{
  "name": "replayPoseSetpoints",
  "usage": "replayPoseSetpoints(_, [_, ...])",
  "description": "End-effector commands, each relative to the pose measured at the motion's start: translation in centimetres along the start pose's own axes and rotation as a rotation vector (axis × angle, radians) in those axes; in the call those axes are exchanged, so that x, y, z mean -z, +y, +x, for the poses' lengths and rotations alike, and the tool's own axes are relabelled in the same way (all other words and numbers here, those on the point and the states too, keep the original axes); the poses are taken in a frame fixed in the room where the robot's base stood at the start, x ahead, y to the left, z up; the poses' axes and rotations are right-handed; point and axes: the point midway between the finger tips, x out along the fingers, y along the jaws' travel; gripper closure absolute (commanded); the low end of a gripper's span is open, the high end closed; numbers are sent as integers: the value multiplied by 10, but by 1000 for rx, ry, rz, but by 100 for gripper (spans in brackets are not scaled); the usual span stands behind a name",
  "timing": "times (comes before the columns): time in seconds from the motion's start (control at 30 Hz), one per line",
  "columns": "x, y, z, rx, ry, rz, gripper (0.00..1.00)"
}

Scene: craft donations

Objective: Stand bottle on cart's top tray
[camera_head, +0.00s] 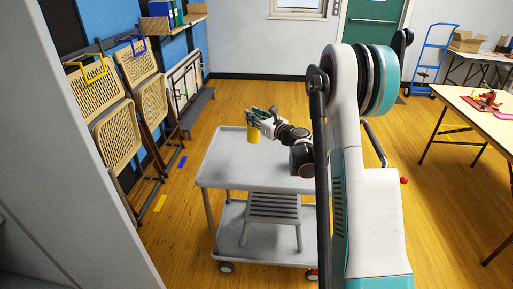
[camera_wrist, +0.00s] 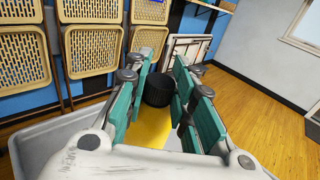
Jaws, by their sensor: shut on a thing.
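The bottle has a yellow body (camera_head: 254,136) and, in the wrist view, a black cap (camera_wrist: 159,89). My gripper (camera_head: 257,117) is shut on it, with the teal finger pads (camera_wrist: 163,75) on either side. The bottle looks upright over the far part of the cart's grey top tray (camera_head: 222,168). I cannot tell whether its base touches the tray. The tray's raised rim also shows at the left of the wrist view (camera_wrist: 27,143). My gripper hides the upper bottle in the head view.
The top tray looks otherwise clear. A grey slatted item (camera_head: 272,206) is on the cart's lower shelf. Folding chairs (camera_head: 116,135) hang along the left wall. A table (camera_head: 480,108) with a red item stands at the right. Wooden floor lies open beyond the cart.

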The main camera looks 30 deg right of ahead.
Motion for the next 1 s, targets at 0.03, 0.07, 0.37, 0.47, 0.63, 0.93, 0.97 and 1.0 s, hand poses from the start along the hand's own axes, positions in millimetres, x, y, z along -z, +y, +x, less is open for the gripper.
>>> replayPoseSetpoints(0.03, [17, 0, 1, 0, 0, 0, 100])
replayPoseSetpoints(0.07, [25, 0, 1, 0, 0, 0, 100])
replayPoseSetpoints(0.37, [75, 0, 2, 0, 0, 0, 100])
replayPoseSetpoints(0.47, [79, 0, 2, 0, 0, 0, 100])
replayPoseSetpoints(0.63, [94, 0, 2, 0, 0, 0, 100])
replayPoseSetpoints(0.93, [122, 0, 2, 1, 0, 0, 100])
replayPoseSetpoints(0.97, [121, 0, 2, 0, 0, 0, 100])
replayPoseSetpoints(1.0, [121, 0, 2, 0, 0, 0, 100])
